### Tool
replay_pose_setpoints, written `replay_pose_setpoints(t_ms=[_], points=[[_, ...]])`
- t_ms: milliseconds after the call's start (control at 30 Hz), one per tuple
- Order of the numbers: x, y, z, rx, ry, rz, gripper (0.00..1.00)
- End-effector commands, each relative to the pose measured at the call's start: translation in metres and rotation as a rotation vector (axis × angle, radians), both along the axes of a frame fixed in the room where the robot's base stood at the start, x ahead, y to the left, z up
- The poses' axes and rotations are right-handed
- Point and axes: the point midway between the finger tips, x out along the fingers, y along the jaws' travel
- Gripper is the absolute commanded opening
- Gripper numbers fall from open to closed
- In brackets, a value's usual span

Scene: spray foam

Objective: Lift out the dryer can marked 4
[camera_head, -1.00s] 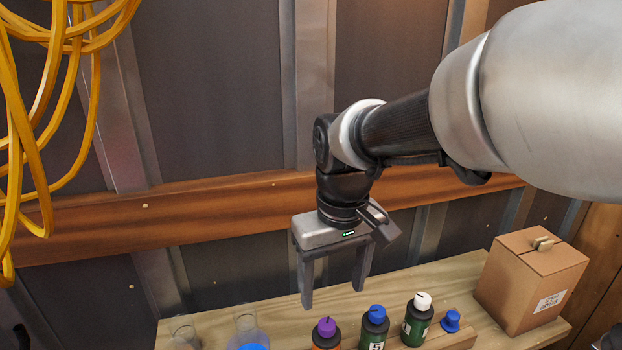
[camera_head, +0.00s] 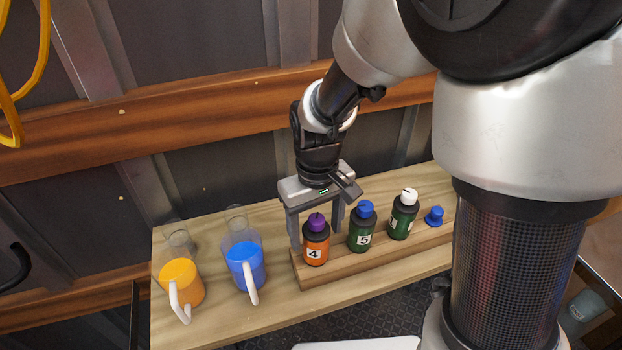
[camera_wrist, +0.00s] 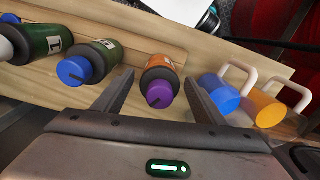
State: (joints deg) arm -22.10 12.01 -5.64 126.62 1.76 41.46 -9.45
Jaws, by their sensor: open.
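The dryer can marked 4 (camera_head: 315,250) has an orange label, a dark shoulder and a purple cap. It stands upright at the left end of a wooden rack. In the wrist view the can (camera_wrist: 160,82) lies between the two finger lines, beyond the fingertips or close to them. My gripper (camera_head: 318,233) is open and empty, behind and above the can, with one finger to its left and one to its right. In the wrist view my gripper (camera_wrist: 157,88) spans the purple cap. Whether a finger touches the can cannot be told.
A green can marked 5 (camera_head: 361,236) with a blue cap stands close right of can 4. Farther right are a white-capped green can (camera_head: 402,222) and a small blue piece (camera_head: 434,216). Blue (camera_head: 246,268) and orange (camera_head: 182,284) handled cups stand left. The wooden rack (camera_head: 335,277) holds the cans.

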Motion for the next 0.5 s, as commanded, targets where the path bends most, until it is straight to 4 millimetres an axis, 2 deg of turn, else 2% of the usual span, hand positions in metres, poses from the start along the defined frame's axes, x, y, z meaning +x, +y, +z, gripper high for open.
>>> replay_pose_setpoints(t_ms=[33, 200, 500], points=[[-0.001, 0.0, -0.011, -0.002, 0.005, 0.0, 0.65], [-0.001, 0.0, -0.031, 0.0, 0.002, -0.002, 0.65], [0.0, 0.0, -0.041, 0.0, 0.0, -0.002, 0.65]])
